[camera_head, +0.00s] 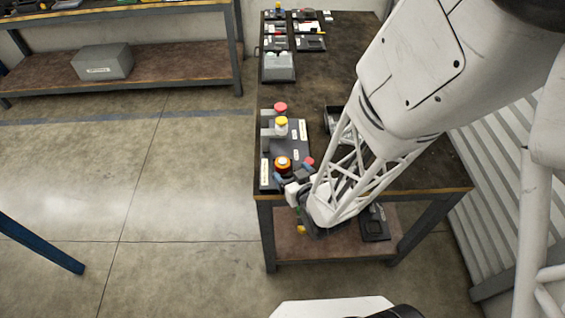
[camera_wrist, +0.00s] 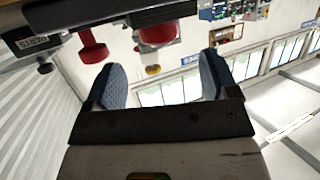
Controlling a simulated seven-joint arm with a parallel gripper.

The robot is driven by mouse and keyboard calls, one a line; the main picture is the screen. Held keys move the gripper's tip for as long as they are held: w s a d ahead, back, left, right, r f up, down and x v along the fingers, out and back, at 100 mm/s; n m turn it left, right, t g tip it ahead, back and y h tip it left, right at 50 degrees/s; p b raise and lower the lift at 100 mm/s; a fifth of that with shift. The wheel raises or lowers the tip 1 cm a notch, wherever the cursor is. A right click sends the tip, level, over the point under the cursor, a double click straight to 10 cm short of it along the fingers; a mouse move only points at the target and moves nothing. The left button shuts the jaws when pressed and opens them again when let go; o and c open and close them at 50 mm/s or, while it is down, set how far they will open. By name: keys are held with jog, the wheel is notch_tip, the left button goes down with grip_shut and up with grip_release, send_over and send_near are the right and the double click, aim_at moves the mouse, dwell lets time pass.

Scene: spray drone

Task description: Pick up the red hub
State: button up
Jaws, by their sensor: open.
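Several red parts show, and I cannot tell for certain which is the red hub. In the head view, a red-topped part (camera_head: 281,107) stands at the far end of the dark board (camera_head: 264,178), and a small red part (camera_head: 309,161) sits close to my gripper (camera_head: 292,181). In the wrist view, a wide red part (camera_wrist: 158,34) lies beyond the gap between the fingers, and a red knob (camera_wrist: 93,49) is to its left. My gripper also shows there (camera_wrist: 161,78), its blue-grey fingers apart and nothing between them. My arm hides part of the board's right side.
The board lies on a dark workbench (camera_head: 345,75), with several trays towards the back. A grey box (camera_head: 102,62) rests on a shelf at the left.

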aim_at(282, 160)
jog(key=shift+w, duration=0.1)
jog(key=shift+x, duration=2.5)
jog(key=c, duration=1.1)
jog(key=shift+o, duration=0.2)
jog(key=shift+r, duration=0.15)
jog(key=shift+r, duration=1.7)
jog(key=s+a+f+v, duration=0.1)
jog(key=f+v, duration=0.2)
jog(key=v, duration=1.2)
jog(key=shift+s, duration=0.5)
